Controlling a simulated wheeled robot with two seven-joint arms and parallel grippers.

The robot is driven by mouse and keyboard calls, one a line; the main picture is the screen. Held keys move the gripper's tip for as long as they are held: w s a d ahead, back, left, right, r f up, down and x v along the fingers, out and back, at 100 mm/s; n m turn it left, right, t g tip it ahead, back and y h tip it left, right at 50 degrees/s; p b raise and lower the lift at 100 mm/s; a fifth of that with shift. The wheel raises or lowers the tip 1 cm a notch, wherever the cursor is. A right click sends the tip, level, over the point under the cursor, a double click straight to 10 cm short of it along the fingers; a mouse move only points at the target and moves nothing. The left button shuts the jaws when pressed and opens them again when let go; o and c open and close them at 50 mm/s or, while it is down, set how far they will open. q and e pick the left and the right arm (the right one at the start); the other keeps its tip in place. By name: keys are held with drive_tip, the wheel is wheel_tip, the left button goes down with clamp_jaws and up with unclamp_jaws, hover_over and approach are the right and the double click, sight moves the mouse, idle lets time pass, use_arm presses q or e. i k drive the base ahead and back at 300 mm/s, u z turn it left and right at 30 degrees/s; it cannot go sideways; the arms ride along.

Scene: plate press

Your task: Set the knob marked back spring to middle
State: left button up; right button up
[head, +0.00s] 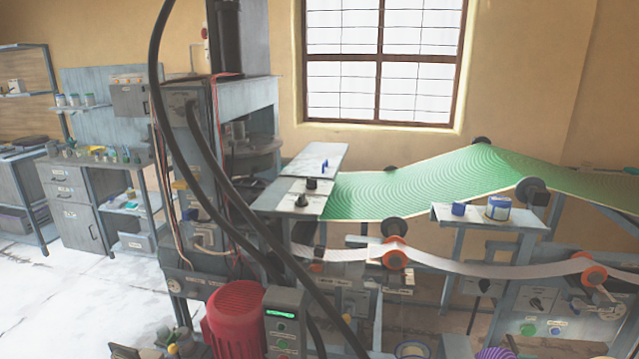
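No label that I can read says back spring, so I cannot tell which knob it is. Two small black knobs, a nearer one (303,200) and a farther one (311,183), stand on a grey panel (275,199) beside the press. Neither of my grippers is in view.
The tall grey press (183,120) has thick black hoses (205,195) hanging in front. A red motor (236,322) and a green-lit control box (284,325) stand low. Green sheet (430,180) runs right over rollers. White floor (60,300) is clear at left.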

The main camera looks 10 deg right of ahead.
sight(310, 184)
drive_tip(key=z, duration=0.7)
drive_tip(key=i, duration=1.05)
drive_tip(key=u, duration=1.6)
